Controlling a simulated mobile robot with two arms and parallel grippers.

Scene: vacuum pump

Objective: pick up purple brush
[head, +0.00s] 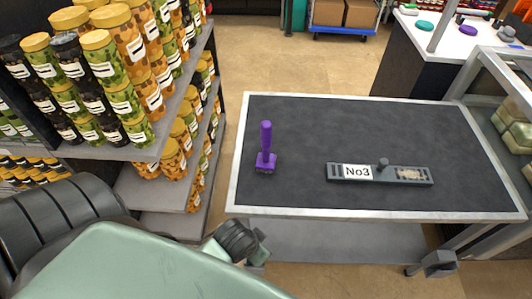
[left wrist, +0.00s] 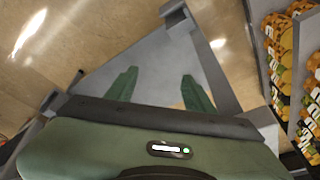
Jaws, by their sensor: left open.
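A purple brush (head: 266,145) stands on the dark table top (head: 300,118) near its left edge, its handle pointing up and away. My left arm comes in from the lower left of the head view, and its gripper end is low in front of the table, apart from the brush. In the left wrist view my left gripper (left wrist: 159,92) shows two green fingers spread apart with nothing between them. The brush is not in the left wrist view. My right gripper is not in either view.
A grey block labelled No3 (head: 378,174) lies right of the brush. A shelf of jars (head: 165,150) stands close on the left. A white counter (head: 450,45) is at the back right, and a glass case (head: 505,85) at the right. The table's middle is mostly clear.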

